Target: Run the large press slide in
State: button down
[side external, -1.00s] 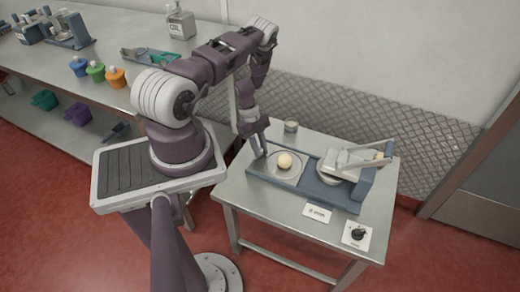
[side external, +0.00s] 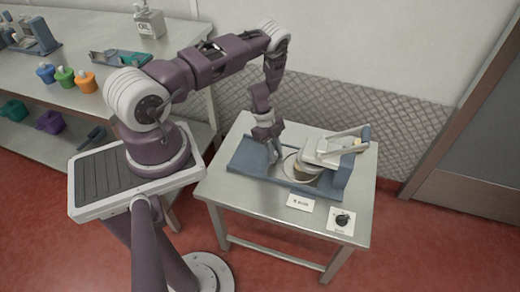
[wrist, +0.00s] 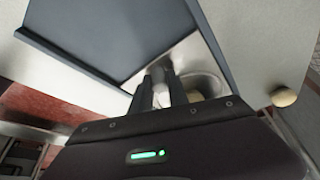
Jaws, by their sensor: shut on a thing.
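The press (side external: 325,155) stands on the small steel table, with a blue base (side external: 250,158), a pale upper head and a lever. Its slide, a round metal plate (side external: 288,166), now sits partly under the head. My gripper (side external: 273,158) is low over the base at the slide's left side, shut on what looks like the slide's grip. In the wrist view my closed fingers (wrist: 162,88) stand beside the round plate (wrist: 215,84) and hide the held part.
A label card (side external: 300,202) and a black dial (side external: 341,219) lie at the table's front. The long bench at left holds colored cups (side external: 64,77) and an oil bottle (side external: 149,21). The table's front left is clear.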

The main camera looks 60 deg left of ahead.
aim_at(287, 164)
jog(key=shift+w+d, duration=1.35)
jog(key=shift+w, duration=0.05)
jog(key=shift+d, duration=0.1)
jog(key=c, duration=1.3)
grip_release()
